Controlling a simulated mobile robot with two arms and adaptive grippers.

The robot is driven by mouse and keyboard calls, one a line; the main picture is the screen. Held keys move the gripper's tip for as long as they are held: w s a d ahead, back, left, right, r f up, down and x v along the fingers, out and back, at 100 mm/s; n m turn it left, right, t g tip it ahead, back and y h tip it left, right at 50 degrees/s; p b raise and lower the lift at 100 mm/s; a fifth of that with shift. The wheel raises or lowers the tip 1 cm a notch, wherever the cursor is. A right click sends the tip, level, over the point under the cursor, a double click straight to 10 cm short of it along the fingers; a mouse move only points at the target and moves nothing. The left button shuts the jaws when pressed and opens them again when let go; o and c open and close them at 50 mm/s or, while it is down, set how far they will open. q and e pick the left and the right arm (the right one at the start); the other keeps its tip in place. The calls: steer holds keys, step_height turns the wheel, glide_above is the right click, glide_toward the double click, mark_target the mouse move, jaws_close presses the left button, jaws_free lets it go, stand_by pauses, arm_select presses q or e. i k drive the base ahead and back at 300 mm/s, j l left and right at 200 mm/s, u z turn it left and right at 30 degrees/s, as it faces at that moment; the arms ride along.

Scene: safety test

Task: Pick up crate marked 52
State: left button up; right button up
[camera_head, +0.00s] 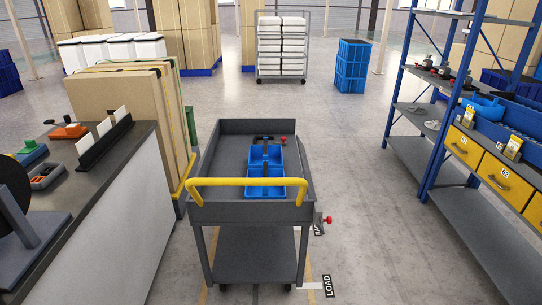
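A yellow crate with a small white label (506,184) sits on the middle level of the blue-framed shelf at the right; its label seems to read 52. Another labelled yellow crate (462,148) sits just behind it to the left. A third yellow crate (535,212) is partly cut off by the right picture edge. Small items stand on the tops of the crates. Neither of my grippers is in view.
A grey cart (225,212) with a yellow handle (246,181) stands in the centre, carrying blue bins (265,190). A counter (100,170) stands at the left. The shelf's lower board (470,235) juts out below the crates.

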mark_target(257, 154)
steer(key=i+l+z, duration=0.6)
steer(key=i+z, duration=0.15)
steer(key=i+l+z, duration=0.1)
steer(key=i+z, duration=0.3)
steer(key=i+l+u, duration=0.1)
steer(key=i, duration=0.3)
steer(key=i+l+u, duration=0.15)
steer(key=i, duration=0.2)
steer(key=i+l+u, duration=0.1)
steer(key=i, duration=0.3)
steer(key=i+l+u, duration=0.15)
steer(key=i+u, duration=0.15)
steer(key=u, duration=0.15)
steer(key=i+l+u, duration=0.2)
steer(key=u, duration=0.3)
steer(key=i+l+u, duration=0.2)
steer(key=l+u, duration=0.25)
steer(key=i+l+u, duration=0.15)
steer(key=l+u, duration=0.15)
steer(key=u, duration=0.2)
